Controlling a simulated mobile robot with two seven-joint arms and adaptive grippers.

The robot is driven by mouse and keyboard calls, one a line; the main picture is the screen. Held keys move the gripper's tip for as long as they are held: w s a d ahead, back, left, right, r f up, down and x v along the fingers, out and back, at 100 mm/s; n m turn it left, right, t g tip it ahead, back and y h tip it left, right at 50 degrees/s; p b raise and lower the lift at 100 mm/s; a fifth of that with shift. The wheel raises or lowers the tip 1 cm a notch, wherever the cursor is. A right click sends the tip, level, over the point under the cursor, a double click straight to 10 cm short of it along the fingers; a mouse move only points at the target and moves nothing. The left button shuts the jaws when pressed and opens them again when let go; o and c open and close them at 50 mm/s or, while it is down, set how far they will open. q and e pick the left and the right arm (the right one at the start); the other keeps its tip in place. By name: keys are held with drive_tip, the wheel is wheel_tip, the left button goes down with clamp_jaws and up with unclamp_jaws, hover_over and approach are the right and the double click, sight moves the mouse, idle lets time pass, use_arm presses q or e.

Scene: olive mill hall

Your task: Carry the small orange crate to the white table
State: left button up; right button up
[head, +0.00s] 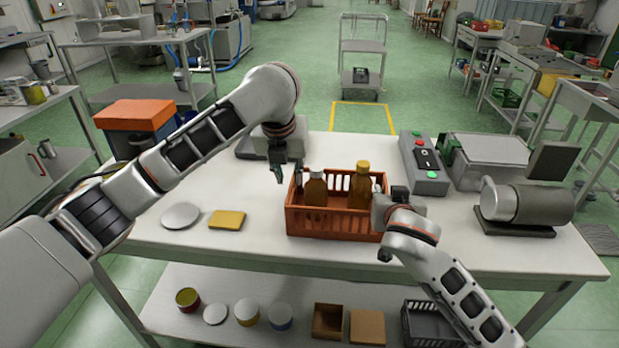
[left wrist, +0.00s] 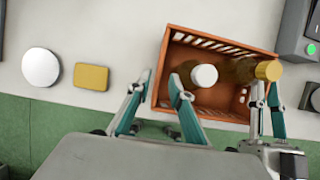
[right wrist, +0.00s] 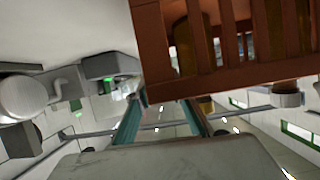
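The small orange crate (head: 336,224) stands on a whitish table (head: 190,239) in front of me. It holds two amber bottles, one with a white cap (head: 316,175) and one with a yellow cap (head: 362,167). My left gripper (head: 287,176) is open at the crate's left end. In the left wrist view its fingers (left wrist: 162,88) appear on either side of the crate's left wall, not closed on it. My right gripper (head: 384,224) is beside the crate's right end. In the right wrist view its fingers (right wrist: 162,110) are apart, near the crate's wall; contact is unclear.
A white disc (head: 181,215) and a yellow block (head: 227,220) lie left of the crate. A control box (head: 424,165) and a grey cylindrical machine (head: 526,203) stand to the right. Behind, a trolley (head: 362,48) stands beyond a yellow floor marking, with open green floor around.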

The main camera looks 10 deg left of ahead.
use_arm(q)
drive_tip(key=v, duration=0.5)
drive_tip(key=shift+r, duration=0.1)
use_arm(e)
drive_tip(key=shift+s, duration=0.1)
drive_tip(key=v, duration=1.2)
use_arm(q)
drive_tip(key=shift+s, duration=0.1)
